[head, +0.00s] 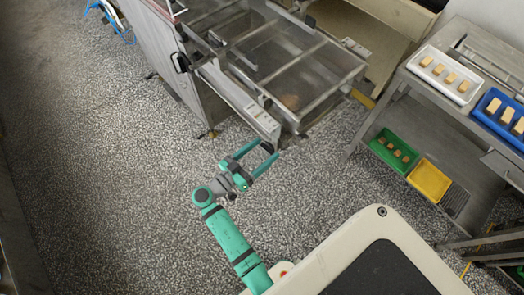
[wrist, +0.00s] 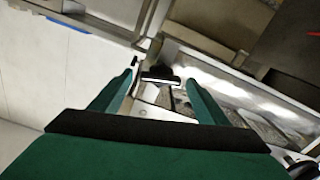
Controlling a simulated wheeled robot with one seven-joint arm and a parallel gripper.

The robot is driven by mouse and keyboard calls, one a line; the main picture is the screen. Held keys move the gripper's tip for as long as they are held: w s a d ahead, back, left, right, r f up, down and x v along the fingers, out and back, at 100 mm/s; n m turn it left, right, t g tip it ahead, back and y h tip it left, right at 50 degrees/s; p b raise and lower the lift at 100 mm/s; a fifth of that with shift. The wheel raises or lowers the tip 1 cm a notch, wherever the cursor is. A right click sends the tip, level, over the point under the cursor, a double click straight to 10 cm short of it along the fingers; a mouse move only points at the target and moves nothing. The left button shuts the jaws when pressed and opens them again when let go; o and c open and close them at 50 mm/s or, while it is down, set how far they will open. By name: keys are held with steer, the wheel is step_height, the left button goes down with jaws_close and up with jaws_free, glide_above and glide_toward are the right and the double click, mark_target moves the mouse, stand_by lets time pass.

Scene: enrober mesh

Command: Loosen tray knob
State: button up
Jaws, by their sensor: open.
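My gripper (head: 264,160) is teal and open, reaching toward the lower front end of the steel enrober frame (head: 212,78). It also shows in the wrist view (wrist: 160,80), with a finger on each side and a gap between them. A small black bar-like part (wrist: 161,76), possibly the tray knob, appears between and beyond the fingertips. I cannot tell whether the fingers touch it. In the head view the spot around the fingertips is too small to make the knob out.
A black handle (head: 181,62) sits on the machine's side. A mesh bed (head: 290,75) lies behind the frame. At the right, a steel rack (head: 395,105) holds a white tray (head: 427,52), a blue tray (head: 485,101), a green tray (head: 380,152) and a yellow tray (head: 429,181). Speckled floor is clear at left.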

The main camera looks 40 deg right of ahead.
steer(key=c, duration=1.1)
steer(key=shift+o, duration=0.3)
steer(key=shift+n, duration=0.4)
steer(key=n, duration=0.3)
steer(key=shift+w, duration=0.1)
steer(key=n, duration=0.8)
steer(key=shift+f, duration=0.1)
steer(key=shift+f+n, duration=0.1)
steer(key=shift+n, duration=1.5)
